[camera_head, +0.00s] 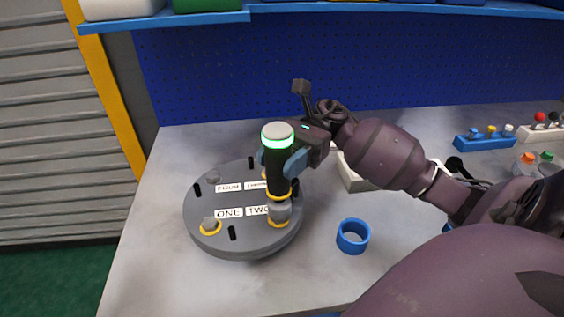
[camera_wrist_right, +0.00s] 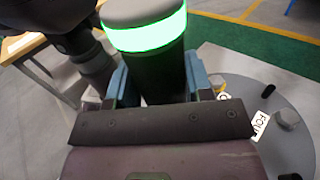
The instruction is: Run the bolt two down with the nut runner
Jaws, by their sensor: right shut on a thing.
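The nut runner (camera_head: 277,170) is a dark upright cylinder with a pale cap and a lit green ring. My right gripper (camera_head: 283,163) is shut on it; in the right wrist view the blue-grey fingers flank the nut runner (camera_wrist_right: 150,60). Its lower end stands over the bolt at label TWO (camera_head: 259,210), at the front right of the round grey flange (camera_head: 240,248). Bolt one (camera_head: 209,224) sits in a yellow ring at the front left. My left gripper is not in view.
A blue ring-shaped cup (camera_head: 353,236) stands on the grey table right of the flange. A pale box (camera_head: 354,179) is partly behind my right arm. The table left of the flange is clear.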

